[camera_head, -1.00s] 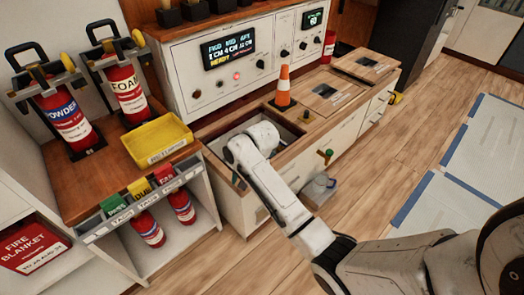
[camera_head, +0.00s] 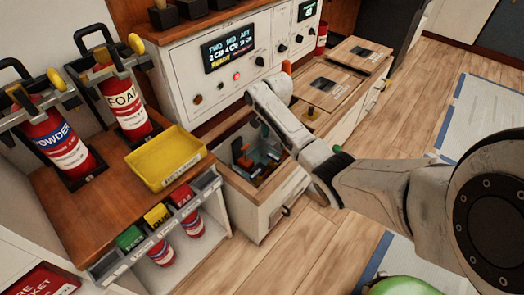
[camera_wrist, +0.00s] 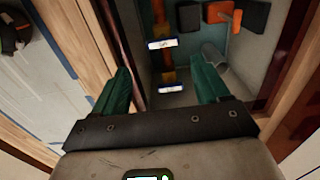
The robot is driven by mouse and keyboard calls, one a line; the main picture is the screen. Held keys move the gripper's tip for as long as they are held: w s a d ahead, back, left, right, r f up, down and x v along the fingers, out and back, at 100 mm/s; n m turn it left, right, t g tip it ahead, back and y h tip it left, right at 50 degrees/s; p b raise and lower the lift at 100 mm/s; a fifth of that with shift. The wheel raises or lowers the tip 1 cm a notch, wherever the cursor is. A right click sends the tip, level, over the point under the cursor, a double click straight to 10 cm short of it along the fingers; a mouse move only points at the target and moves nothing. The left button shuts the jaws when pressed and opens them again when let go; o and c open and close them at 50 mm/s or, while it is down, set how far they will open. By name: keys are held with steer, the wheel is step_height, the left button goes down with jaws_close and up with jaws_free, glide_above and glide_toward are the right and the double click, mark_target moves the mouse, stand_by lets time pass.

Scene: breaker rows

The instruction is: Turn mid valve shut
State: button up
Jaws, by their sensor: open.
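An open bay in the low bench (camera_head: 271,199) shows pipework and fittings inside in the head view. A red-orange handle (camera_head: 239,149) stands in it. In the wrist view an orange lever (camera_wrist: 225,15) sits between dark blocks, and a coloured pipe (camera_wrist: 168,62) carries white tags. I cannot read the tags or tell which fitting is the mid valve. My gripper (camera_wrist: 161,82) is open, its teal fingers apart and empty above the bay. The orange lever lies beyond the right finger and does not touch it. In the head view my arm hides part of the bay.
A control panel (camera_head: 238,62) with a lit display stands behind the bench. A yellow tray (camera_head: 165,157) and extinguishers (camera_head: 127,102) stand at left.

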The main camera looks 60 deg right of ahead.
mark_target(273, 157)
steer(key=f+b, duration=0.2)
steer(key=f, duration=0.3)
steer(key=f+b, duration=0.3)
steer(key=f, duration=0.2)
steer(key=shift+w+d+f, duration=0.1)
steer(key=shift+w+f, duration=0.1)
steer(key=shift+f, duration=0.2)
steer(key=c, duration=0.8)
